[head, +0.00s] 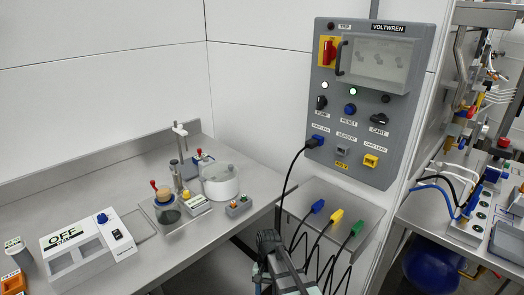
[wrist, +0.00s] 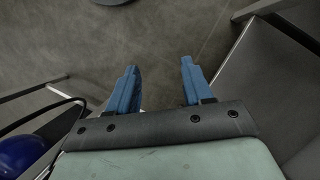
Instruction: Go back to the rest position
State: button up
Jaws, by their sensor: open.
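My gripper (wrist: 158,68) is open in the wrist view, its two blue fingers apart with nothing between them. It points down over a bare grey floor (wrist: 165,35). In the head view part of my arm shows at the bottom centre, in front of the small shelf (head: 300,190); the fingertips cannot be made out clearly there. The grey control panel (head: 322,100) stands on the wall above, and my arm is apart from it.
A black cable runs from the panel's blue plug (head: 316,141). Blue (head: 317,206), yellow (head: 336,215) and green plugs (head: 357,228) lie on the shelf, their cables hanging close to my arm. A steel bench (head: 145,215) with lab equipment is at left. A blue tank (head: 432,268) stands at right.

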jog(key=s+d+f+g, duration=0.1)
jog(key=s+d+f, duration=0.4)
jog(key=s+f, duration=0.25)
jog(key=s+d+f, duration=0.5)
jog(key=s+f, duration=0.1)
jog(key=f, duration=0.2)
jog(key=s+d+f+n+g, duration=0.1)
jog(key=s+f, duration=0.3)
jog(key=s, duration=0.4)
jog(key=s+d+f+n, duration=0.1)
jog(key=s+d+f, duration=0.3)
jog(key=s, duration=0.5)
jog(key=shift+d+f+g, duration=0.2)
jog(key=shift+g, duration=0.2)
